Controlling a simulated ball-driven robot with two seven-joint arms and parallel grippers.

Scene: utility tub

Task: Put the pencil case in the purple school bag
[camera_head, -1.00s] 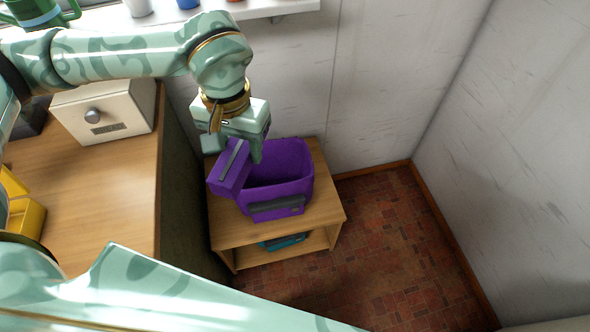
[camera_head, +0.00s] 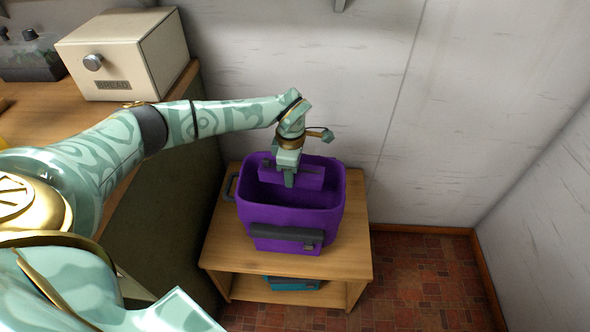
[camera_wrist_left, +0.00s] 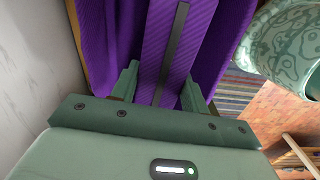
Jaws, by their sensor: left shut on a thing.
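The purple school bag (camera_head: 258,222) stands open on a small wooden shelf unit, with a dark strap and buckle on its front. The pencil case (camera_head: 311,178) is a purple box with a dark zip strip. My left gripper (camera_head: 289,181) is shut on it and holds it at the bag's opening, towards the back wall of the bag. In the left wrist view the pencil case (camera_wrist_left: 173,40) sits between both fingers of the left gripper (camera_wrist_left: 162,88), with purple bag fabric (camera_wrist_left: 232,35) around it. Whether it touches the bag's floor is hidden. My right gripper is not in view.
The shelf unit (camera_head: 225,244) has a teal item (camera_head: 292,284) on its lower level. A counter with a cream bread box (camera_head: 128,55) stands at the left. Walls are behind and to the right. The tiled floor (camera_head: 420,275) at the right is clear.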

